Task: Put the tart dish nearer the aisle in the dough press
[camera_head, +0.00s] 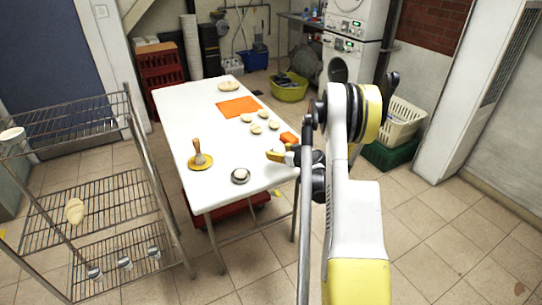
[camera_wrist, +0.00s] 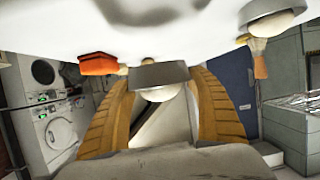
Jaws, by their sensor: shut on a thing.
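My gripper (camera_head: 280,156) is at the right edge of the white table, partly hidden behind my arm. In the wrist view, which looks upside down, its two yellow-brown fingers are shut on a grey tart dish (camera_wrist: 150,74) with pale dough in it. The head view barely shows this dish. A second grey tart dish (camera_head: 240,176) with dough stands near the table's front edge; it also shows in the wrist view (camera_wrist: 272,22). A yellow round base with an upright wooden handle (camera_head: 198,150), possibly the dough press, stands to the left of that dish.
The white table (camera_head: 185,112) also bears an orange mat (camera_head: 238,107), several dough pieces (camera_head: 257,128) and an orange item (camera_head: 289,138) near my gripper. A wire rack (camera_head: 85,190) stands left of the table.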

